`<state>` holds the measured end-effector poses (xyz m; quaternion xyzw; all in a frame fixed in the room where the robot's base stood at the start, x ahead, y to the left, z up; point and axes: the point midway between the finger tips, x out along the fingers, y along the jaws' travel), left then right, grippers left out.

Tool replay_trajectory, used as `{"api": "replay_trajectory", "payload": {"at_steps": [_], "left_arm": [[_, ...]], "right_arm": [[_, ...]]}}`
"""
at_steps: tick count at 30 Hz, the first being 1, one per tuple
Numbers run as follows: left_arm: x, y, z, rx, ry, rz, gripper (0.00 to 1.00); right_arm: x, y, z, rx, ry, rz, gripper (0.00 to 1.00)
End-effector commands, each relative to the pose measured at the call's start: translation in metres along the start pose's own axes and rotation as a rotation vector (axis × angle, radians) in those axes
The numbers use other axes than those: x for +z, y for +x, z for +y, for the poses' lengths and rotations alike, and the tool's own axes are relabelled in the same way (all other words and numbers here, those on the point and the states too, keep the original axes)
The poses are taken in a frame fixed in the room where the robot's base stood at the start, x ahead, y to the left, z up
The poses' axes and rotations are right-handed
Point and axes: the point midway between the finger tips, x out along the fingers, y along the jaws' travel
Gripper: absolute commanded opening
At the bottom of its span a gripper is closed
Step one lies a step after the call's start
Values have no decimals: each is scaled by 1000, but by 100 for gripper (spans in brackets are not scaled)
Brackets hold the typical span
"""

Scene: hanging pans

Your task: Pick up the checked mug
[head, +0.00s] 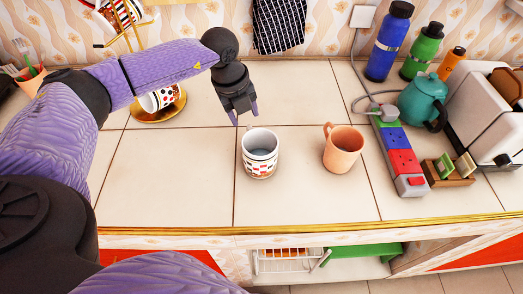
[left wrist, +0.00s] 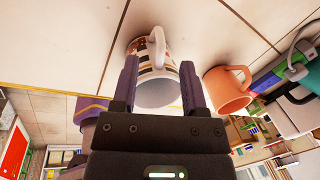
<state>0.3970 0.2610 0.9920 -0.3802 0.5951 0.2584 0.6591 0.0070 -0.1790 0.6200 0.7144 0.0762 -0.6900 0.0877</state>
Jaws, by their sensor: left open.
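The checked mug (head: 260,158), white with red and dark checks, stands upright on the tiled counter, near the middle of the head view. My left gripper (head: 245,117) is open and empty, just behind and above the mug, with its fingers pointing down. In the left wrist view the mug (left wrist: 158,93) appears between the two fingers of the left gripper (left wrist: 159,66), with its handle toward the top of the picture. Whether either finger touches the mug cannot be told. My right gripper is not in view.
A peach mug (head: 343,153) stands to the right of the checked mug. Farther right are a power strip (head: 400,160), a teal kettle (head: 422,100), a toaster (head: 480,110) and several bottles. The counter's front is clear.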

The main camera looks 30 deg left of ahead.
Motion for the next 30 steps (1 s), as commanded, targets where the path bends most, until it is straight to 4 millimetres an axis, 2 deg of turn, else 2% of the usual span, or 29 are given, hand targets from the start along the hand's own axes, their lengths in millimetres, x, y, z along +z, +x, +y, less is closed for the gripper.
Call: {"api": "replay_trajectory", "payload": {"at_steps": [3, 6, 14, 22, 30], "left_arm": [[-7, 28, 1, 1, 3, 4, 56], [-7, 44, 0, 0, 1, 3, 56], [-7, 46, 0, -1, 1, 2, 56], [-7, 46, 0, -2, 1, 2, 0], [-7, 46, 0, -2, 1, 2, 0]], "right_arm": [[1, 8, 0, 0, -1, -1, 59], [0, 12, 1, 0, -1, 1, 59], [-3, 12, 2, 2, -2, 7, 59], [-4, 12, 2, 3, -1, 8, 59], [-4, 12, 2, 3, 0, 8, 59]]}}
